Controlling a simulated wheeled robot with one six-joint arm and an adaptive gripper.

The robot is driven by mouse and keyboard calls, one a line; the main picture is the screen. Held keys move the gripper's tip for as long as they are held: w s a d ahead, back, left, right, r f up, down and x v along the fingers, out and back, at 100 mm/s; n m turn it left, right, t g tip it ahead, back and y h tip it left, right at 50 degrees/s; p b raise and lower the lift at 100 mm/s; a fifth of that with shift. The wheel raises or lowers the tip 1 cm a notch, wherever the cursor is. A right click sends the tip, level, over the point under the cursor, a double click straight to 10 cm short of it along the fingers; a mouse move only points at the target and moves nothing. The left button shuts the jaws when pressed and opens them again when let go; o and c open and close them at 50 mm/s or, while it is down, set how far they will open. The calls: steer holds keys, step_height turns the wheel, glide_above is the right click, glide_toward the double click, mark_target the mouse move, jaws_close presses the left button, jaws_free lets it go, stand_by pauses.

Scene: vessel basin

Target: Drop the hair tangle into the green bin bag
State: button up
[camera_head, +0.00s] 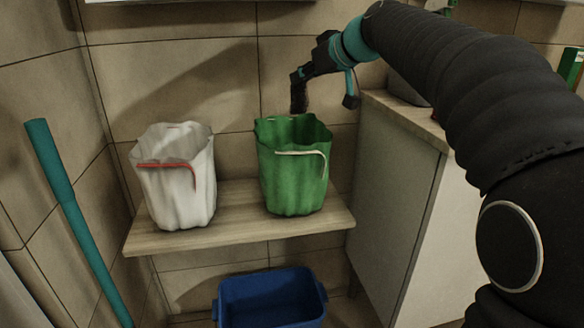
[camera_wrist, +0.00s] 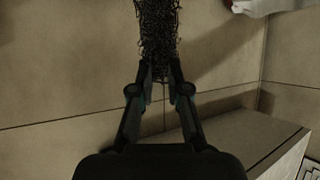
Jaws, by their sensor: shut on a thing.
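The hair tangle (camera_wrist: 157,32) is a dark, wiry clump between my fingertips in the wrist view. In the head view the hair tangle (camera_head: 299,97) hangs down just above the green bin bag's open top. My gripper (camera_wrist: 161,83) is shut on one end of it; it also shows in the head view (camera_head: 300,76). The green bin bag (camera_head: 290,180) stands upright and open on a wooden shelf, with a pale strip over its front rim. The tangle's lower end appears close to the back of the rim; I cannot tell whether it is below it.
A white bag (camera_head: 180,190) with a red strip stands left of the green one on the wooden shelf (camera_head: 240,235). A blue tub (camera_head: 270,300) is below. A cabinet (camera_head: 395,200) is at the right, and a teal pole (camera_head: 75,215) leans at the left.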

mark_target(303, 97)
steer(key=shift+f+b, duration=1.6)
steer(key=shift+f, duration=0.8)
steer(key=o, duration=0.8)
steer(key=v, duration=1.2)
steer(key=shift+s, duration=0.1)
steer(key=s+d+f+m+g+h+p, duration=0.1)
steer(key=s+d+f+m+h+p, duration=0.1)
steer(key=s+f, duration=0.6)
steer(key=s+d+f+m+g+h+p, duration=0.1)
steer(key=s+d+f+m+h+p, duration=0.2)
steer(key=s+f, duration=0.6)
steer(key=s+d+f+m+g+h+p, duration=0.1)
steer(key=s+d+f+m+h+p, duration=0.1)
steer(key=s+d+f, duration=0.4)
steer(key=s+f+m+h, duration=0.1)
steer(key=s+f, duration=0.2)
steer(key=s, duration=0.3)
steer(key=shift+m, duration=0.4)
